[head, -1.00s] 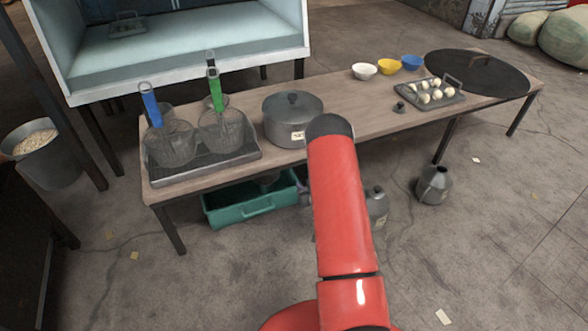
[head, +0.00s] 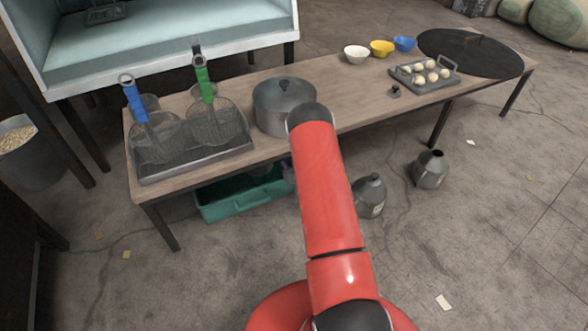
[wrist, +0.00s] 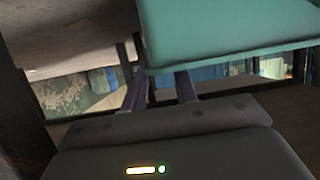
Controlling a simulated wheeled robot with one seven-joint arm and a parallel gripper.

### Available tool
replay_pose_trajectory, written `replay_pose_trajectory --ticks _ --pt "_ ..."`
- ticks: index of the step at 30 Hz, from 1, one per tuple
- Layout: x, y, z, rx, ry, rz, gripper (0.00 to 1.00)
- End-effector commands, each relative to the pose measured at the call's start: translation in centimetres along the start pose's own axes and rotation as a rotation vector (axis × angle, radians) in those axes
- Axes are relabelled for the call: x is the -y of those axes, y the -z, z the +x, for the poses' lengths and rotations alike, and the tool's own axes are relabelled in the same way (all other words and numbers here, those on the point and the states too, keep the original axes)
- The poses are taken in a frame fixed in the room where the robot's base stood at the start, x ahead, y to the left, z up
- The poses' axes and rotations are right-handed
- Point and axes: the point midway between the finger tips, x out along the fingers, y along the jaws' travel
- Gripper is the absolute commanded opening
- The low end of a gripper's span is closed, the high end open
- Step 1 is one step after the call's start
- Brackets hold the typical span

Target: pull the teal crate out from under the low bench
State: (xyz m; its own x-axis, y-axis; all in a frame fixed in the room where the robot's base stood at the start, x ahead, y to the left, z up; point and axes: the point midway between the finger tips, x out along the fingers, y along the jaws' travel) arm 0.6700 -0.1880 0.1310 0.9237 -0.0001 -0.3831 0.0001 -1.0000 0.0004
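The teal crate (head: 240,203) sits on the floor under the low bench (head: 350,110), near its left end. Its front side shows below the bench edge, and something dark lies inside it. My gripper (head: 289,172) is at the crate's right end, mostly hidden behind my red arm. In the wrist view, the crate (wrist: 235,30) fills the upper right. The two dark fingers of my gripper (wrist: 162,82) stand apart with a gap between them, close to the crate's edge. I cannot tell whether they touch it.
Metal jugs (head: 369,196) (head: 431,169) stand on the floor right of my arm. The bench bears a pot (head: 270,105), a tray with fry baskets (head: 195,160), bowls (head: 382,48) and a tray of round pieces (head: 425,75). The left front bench leg (head: 160,225) stands left of the crate.

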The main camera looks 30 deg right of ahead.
Motion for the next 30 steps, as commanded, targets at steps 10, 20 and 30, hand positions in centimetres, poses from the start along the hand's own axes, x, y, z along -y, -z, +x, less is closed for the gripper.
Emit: replay_pose_trajectory --ticks 10,20,30 --pt "0.0 0.0 3.6 -0.001 0.001 0.0 0.29" --pt "0.0 0.0 3.7 0.0 0.0 0.001 0.25" --pt "0.0 0.0 3.6 0.0 0.0 0.0 0.0"
